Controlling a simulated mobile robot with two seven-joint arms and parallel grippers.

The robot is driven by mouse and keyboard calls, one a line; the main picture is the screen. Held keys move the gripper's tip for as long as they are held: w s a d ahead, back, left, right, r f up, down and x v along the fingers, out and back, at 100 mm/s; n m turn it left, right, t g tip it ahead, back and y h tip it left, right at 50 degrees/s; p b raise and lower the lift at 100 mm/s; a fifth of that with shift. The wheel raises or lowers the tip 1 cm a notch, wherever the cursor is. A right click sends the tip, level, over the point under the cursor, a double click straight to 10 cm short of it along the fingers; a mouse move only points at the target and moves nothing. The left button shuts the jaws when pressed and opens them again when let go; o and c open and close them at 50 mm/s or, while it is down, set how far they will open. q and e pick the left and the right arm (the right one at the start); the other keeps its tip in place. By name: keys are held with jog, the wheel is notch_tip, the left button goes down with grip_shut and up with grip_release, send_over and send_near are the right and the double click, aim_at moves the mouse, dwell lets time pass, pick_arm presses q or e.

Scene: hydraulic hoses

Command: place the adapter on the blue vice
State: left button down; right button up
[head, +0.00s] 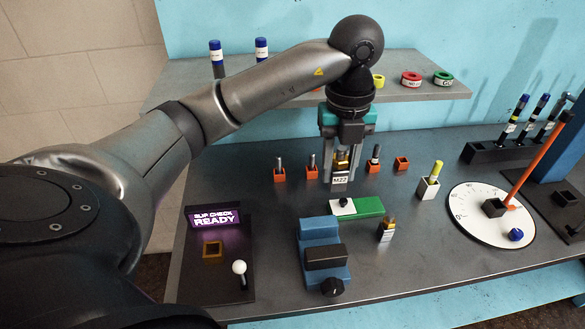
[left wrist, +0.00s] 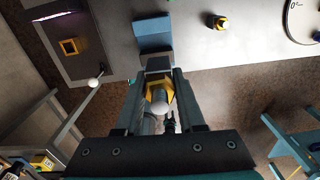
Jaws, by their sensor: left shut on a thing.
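My left gripper (head: 341,172) is shut on an adapter (head: 340,181) with a gold-coloured top and a label that seems to read M22. It holds the adapter above the bench, behind the blue vice. In the left wrist view the adapter (left wrist: 159,92) shows as a yellow hex with a pale round end between the fingers (left wrist: 157,78). The blue vice (head: 319,229) stands at the front of the bench with a dark block and a black knob; it also shows in the left wrist view (left wrist: 153,27), partly hidden by the fingers. My right gripper is not in view.
A green and white block (head: 370,206) lies behind the vice, and another gold-topped adapter (head: 387,230) stands to its right. Left is a dark slip-check station (head: 225,275) with a white-knobbed lever. Small orange holders (head: 279,174) stand behind; a white dial (head: 465,215) lies right.

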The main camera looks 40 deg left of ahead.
pick_arm(q)
jog(key=shift+s+a+r, duration=0.1)
jog(key=shift+s+a, duration=0.25)
jog(key=shift+s, duration=0.15)
send_near(323, 236)
jog(key=s+d, duration=0.1)
jog(key=s, duration=0.1)
notch_tip(323, 236, down, 2)
jog(key=shift+s+d+f+b, duration=0.1)
jog(key=shift+d+f+b, duration=0.05)
jog(key=shift+b, duration=0.25)
jog(key=shift+f, duration=1.8)
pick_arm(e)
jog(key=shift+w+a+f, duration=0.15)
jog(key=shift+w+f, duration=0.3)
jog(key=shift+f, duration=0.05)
pick_arm(q)
jog(key=shift+f, duration=0.1)
jog(key=c, duration=1)
grip_release()
jog(key=shift+f+b, duration=0.15)
jog(key=shift+b, duration=0.15)
jog(key=o, duration=0.5)
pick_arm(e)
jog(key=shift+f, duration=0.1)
